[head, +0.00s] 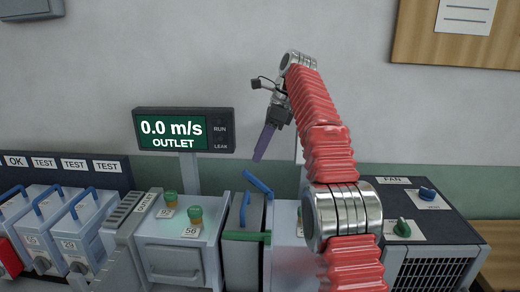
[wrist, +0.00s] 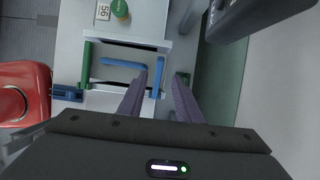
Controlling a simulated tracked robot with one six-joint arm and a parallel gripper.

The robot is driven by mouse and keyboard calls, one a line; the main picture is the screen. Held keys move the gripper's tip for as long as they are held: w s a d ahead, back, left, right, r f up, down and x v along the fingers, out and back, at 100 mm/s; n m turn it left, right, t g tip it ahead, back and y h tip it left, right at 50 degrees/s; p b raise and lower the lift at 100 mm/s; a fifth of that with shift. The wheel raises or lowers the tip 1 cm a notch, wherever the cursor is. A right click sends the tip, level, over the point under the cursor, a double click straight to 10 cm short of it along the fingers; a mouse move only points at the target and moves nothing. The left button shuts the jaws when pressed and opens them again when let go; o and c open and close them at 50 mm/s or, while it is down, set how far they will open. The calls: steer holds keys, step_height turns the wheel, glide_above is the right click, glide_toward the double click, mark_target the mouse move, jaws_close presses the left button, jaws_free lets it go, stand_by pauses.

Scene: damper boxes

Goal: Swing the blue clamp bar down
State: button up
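The blue clamp bar (head: 258,183) is raised and slanted at the far end of a grey slot with green edging. In the wrist view the clamp bar (wrist: 157,77) shows between my two purple fingers. My gripper (head: 259,158) is open and empty, pointing down just above the bar; I see no contact. The gripper's open fingers (wrist: 160,80) also show in the wrist view. A grey damper box (head: 243,249) stands in the slot, with its blue handle (wrist: 123,62) on top. A small blue block (wrist: 67,93) sits at the slot's near side.
Several damper boxes (head: 82,228) stand further left. A black FAN unit (head: 425,225) is on the right. The outlet display (head: 183,130), reading 0.0 m/s, stands behind, near the wall.

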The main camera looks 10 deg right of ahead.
steer(key=shift+c, duration=0.5)
steer(key=shift+c, duration=0.8)
steer(key=shift+s+r, duration=0.35)
steer(key=shift+r, duration=0.1)
steer(key=c, duration=0.3)
steer(key=s+r+n, duration=0.1)
steer(key=s, duration=0.1)
steer(key=s+r+n+t, duration=0.1)
steer(key=s+n, duration=0.1)
steer(key=s+d+r+n+h, duration=0.1)
steer(key=s, duration=0.2)
steer(key=shift+r+n, duration=0.25)
steer(key=shift+n, duration=0.05)
jaws_close()
steer(key=s+d+f+n+t+h, duration=0.15)
steer(key=s+f+n, duration=0.3)
steer(key=s, duration=0.65)
steer(key=s+d+f+n+t+h, duration=0.1)
steer(key=s+d+f+n, duration=0.15)
steer(key=s+n, duration=0.65)
steer(key=s+d+f+n+t, duration=0.1)
steer(key=s+f+n, duration=0.1)
steer(key=s+f, duration=0.9)
steer(key=shift+s+h, duration=0.45)
steer(key=shift+s, duration=0.65)
steer(key=shift+s+f, duration=0.1)
